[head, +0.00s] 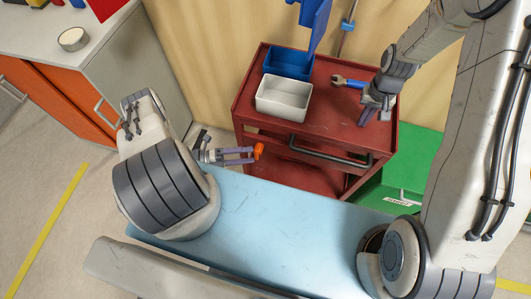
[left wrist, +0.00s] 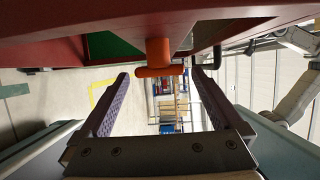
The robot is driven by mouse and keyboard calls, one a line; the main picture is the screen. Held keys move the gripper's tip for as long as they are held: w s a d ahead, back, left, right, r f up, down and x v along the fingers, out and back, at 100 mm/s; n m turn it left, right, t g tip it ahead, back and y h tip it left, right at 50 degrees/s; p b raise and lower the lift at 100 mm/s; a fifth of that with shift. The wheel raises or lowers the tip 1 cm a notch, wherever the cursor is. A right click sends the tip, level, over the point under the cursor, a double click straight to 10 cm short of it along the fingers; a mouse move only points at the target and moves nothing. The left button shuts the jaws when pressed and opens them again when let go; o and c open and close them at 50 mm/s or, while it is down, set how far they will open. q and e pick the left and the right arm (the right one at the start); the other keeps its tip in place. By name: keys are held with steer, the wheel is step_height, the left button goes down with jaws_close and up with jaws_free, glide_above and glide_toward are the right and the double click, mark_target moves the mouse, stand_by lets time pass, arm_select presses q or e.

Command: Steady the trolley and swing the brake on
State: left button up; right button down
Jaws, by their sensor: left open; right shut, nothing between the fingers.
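The red trolley (head: 330,120) stands beyond the blue surface. Its orange brake handle (head: 259,150) sticks out low at its left front corner. My left gripper (head: 252,155) is open, with its fingertips close to the orange handle. In the left wrist view, the T-shaped handle (left wrist: 158,60) appears centred between the tips of the open left gripper (left wrist: 160,78); I cannot tell whether they touch. My right gripper (head: 364,118) is shut and empty, pointing down at the right part of the trolley top. Whether it touches the trolley is unclear.
A white bin (head: 284,98), a blue bin (head: 288,62) and a wrench (head: 348,82) are on the trolley top. A black push bar (head: 318,152) runs along its front. A green box (head: 405,180) stands to the right, an orange-fronted cabinet (head: 60,105) to the left.

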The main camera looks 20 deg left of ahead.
mark_target(259, 155)
arm_select(q)
steer(key=x, duration=0.7)
steer(key=shift+f, duration=0.1)
steer(key=c, duration=1.1)
steer(key=shift+f+m+g+y, duration=0.3)
steer(key=shift+m+g+y, duration=0.25)
steer(key=shift+y, duration=0.75)
steer(key=o, duration=1.1)
steer(key=v, duration=1.2)
steer(key=shift+s, duration=0.15)
